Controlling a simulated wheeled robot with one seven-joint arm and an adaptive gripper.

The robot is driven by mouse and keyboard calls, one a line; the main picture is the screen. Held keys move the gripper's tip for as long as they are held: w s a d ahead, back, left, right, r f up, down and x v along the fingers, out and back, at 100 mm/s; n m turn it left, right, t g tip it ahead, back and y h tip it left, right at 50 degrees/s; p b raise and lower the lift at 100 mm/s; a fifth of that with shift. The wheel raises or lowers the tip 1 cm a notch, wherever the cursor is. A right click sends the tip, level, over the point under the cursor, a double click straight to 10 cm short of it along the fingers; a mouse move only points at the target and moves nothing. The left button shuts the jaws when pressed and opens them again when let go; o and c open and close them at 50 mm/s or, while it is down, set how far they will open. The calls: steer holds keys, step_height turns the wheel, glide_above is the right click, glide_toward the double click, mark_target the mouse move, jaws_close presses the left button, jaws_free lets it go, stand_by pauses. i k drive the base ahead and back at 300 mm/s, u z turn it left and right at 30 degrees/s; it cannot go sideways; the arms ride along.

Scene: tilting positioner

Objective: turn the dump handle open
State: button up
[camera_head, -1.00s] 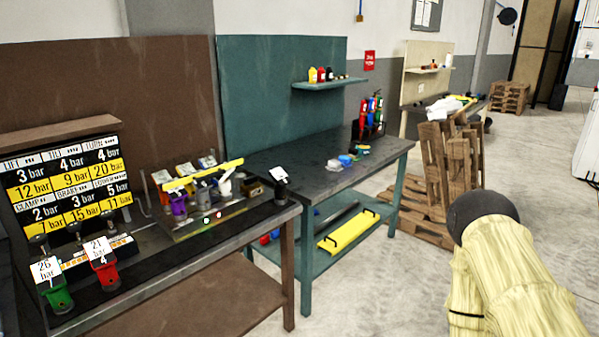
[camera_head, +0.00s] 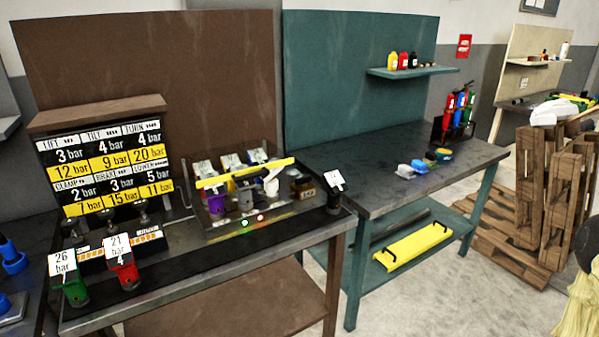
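The tilting positioner is probably the tray-like unit (camera_head: 262,222) on the brown bench (camera_head: 200,267). It carries a yellow bar (camera_head: 244,172), a purple part, grey parts and a white lever-like part (camera_head: 271,181). My gripper is not in view.
A pressure board (camera_head: 107,160) stands at the bench's left. Green (camera_head: 73,288) and red (camera_head: 124,272) tagged parts stand before it; a dark tagged part (camera_head: 334,202) stands at the bench's right end. A teal bench (camera_head: 385,180) and wooden pallets (camera_head: 562,190) lie further right.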

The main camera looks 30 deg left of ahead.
mark_target(302, 181)
steer(key=u, duration=0.55)
steer(key=i, duration=0.75)
steer(key=u, duration=0.7)
